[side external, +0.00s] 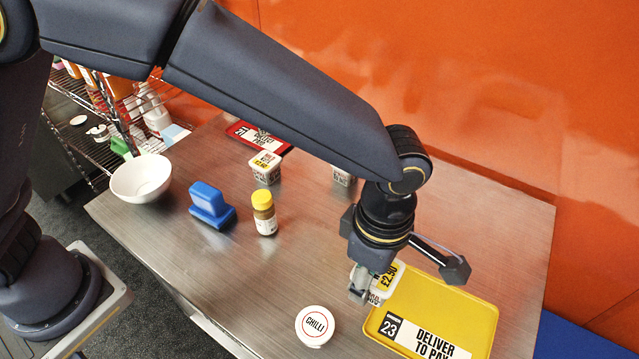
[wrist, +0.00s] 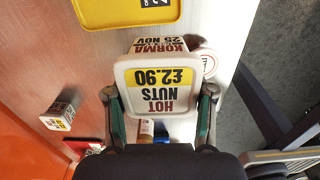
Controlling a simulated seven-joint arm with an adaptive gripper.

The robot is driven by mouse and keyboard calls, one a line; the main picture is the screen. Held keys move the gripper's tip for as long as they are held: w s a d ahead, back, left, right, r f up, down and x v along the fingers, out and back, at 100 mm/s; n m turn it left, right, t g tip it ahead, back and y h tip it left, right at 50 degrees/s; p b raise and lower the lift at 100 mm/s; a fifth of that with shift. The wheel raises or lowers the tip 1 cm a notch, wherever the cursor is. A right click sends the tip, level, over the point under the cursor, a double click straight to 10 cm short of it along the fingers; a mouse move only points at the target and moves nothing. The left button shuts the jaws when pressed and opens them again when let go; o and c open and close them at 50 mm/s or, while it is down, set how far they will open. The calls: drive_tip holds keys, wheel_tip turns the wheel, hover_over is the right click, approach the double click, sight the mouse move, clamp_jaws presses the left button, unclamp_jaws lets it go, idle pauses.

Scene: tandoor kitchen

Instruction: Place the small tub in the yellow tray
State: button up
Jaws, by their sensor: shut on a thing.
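The small tub (side external: 387,283) is white with a yellow price band. In the wrist view the tub (wrist: 160,85) reads "HOT NUTS £2.90" and sits between my two fingers. My gripper (side external: 365,284) is shut on it, pointing down, and partly hides it in the side view; the fingers also show in the wrist view (wrist: 158,98). The yellow tray (side external: 465,302) lies flat on the steel table, with a "23 DELIVER TO PAY" label inside. The tub appears at the tray's left edge in the side view; its height is unclear. The tray (wrist: 100,20) is partly in the wrist view.
A round "CHILLI" lidded container (side external: 315,325) stands left of the tray. A yellow-capped jar (side external: 264,213), blue object (side external: 209,206), white bowl (side external: 141,178) and red sign (side external: 250,134) are farther left. Another tub (side external: 265,168) stands behind; one more (side external: 342,178) is partly hidden by my arm.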

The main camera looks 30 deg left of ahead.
hover_over(396, 301)
wheel_tip(396, 301, down, 6)
drive_tip(key=shift+s+f, duration=0.1)
drive_tip(key=shift+f, duration=1.75)
drive_tip(key=shift+f, duration=0.1)
drive_tip(key=o, duration=1.3)
